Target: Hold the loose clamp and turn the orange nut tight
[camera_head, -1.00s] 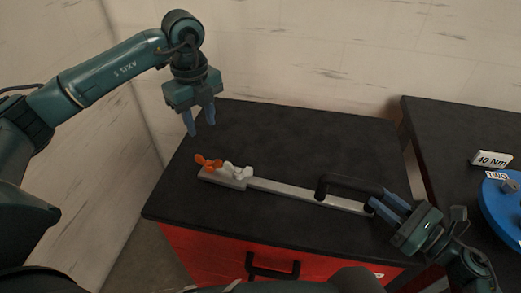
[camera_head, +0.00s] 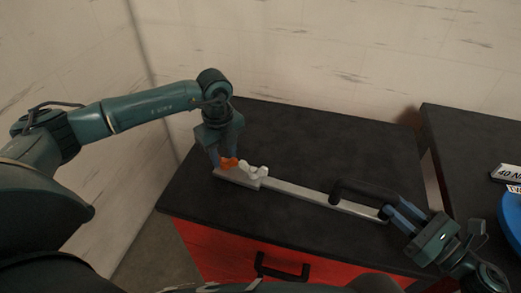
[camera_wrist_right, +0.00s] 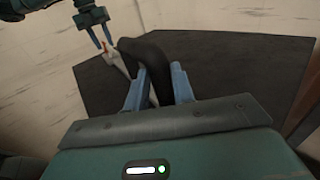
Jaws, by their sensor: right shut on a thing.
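The loose clamp (camera_head: 310,193) is a long pale grey bar lying across the black cabinet top. It carries a black handle (camera_head: 362,191) toward its right end and a white wing nut (camera_head: 254,171) near its left end. The orange nut (camera_head: 229,163) sits at the far left end. My left gripper (camera_head: 224,160) points down over the orange nut, its fingers apart on either side of it; whether they touch it is unclear. My right gripper (camera_head: 391,212) is shut on the black handle's right end, and the handle (camera_wrist_right: 152,58) shows between its fingers in the right wrist view.
The black cabinet top (camera_head: 300,135) is clear behind the clamp. Its red drawer front has a black pull (camera_head: 282,266). A second dark table (camera_head: 465,150) stands at the right beyond a gap, with a labelled sign (camera_head: 505,173) and part of a blue round object (camera_head: 511,214).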

